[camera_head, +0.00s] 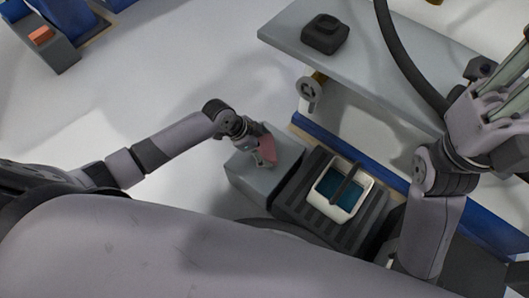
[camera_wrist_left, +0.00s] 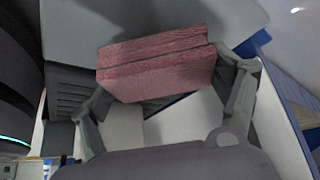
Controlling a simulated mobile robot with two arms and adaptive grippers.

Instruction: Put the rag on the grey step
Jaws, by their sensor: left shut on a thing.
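The rag (camera_head: 267,147) is a folded reddish-pink cloth at the end of my left arm. My left gripper (camera_head: 260,156) is shut on it, and the rag sits between the two fingers in the left wrist view (camera_wrist_left: 158,65). The grey step (camera_head: 246,178) is a plain grey block on the floor, left of a dark ribbed base. In the head view the rag overlaps the step's top. I cannot tell whether it touches the step. My right arm is on the right; its end is cut by the picture edge, so its jaws are unclear.
A white-framed teal tank (camera_head: 366,205) with a dark bar across it stands on the dark ribbed base (camera_head: 290,193) right of the step. A grey bench (camera_head: 375,62) behind carries a black object (camera_head: 325,33). Pale floor is free left of the step.

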